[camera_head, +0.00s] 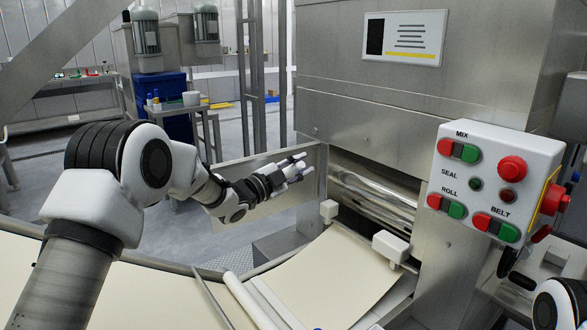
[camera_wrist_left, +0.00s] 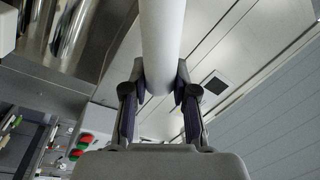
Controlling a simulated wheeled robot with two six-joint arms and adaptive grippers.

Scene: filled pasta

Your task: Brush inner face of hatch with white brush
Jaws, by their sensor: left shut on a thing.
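My left gripper (camera_head: 293,171) is shut on a white cylindrical thing, likely the handle of the white brush (camera_head: 298,172). In the left wrist view the white cylinder (camera_wrist_left: 162,42) runs up from between the two fingertips (camera_wrist_left: 160,84) and out of the frame; no bristles show. The hatch (camera_head: 240,172) is a flat metal panel standing open at the left of the machine's opening. My left gripper is in front of this panel and partly covers it; I cannot tell whether the brush touches it. My right gripper is out of view.
Shiny rollers (camera_head: 375,192) lie in the opening right of the hatch, above a pale dough sheet (camera_head: 325,280). A control box (camera_head: 495,185) with red and green buttons stands at the right. White blocks (camera_head: 391,246) flank the sheet. A side table (camera_head: 178,108) stands behind my left arm.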

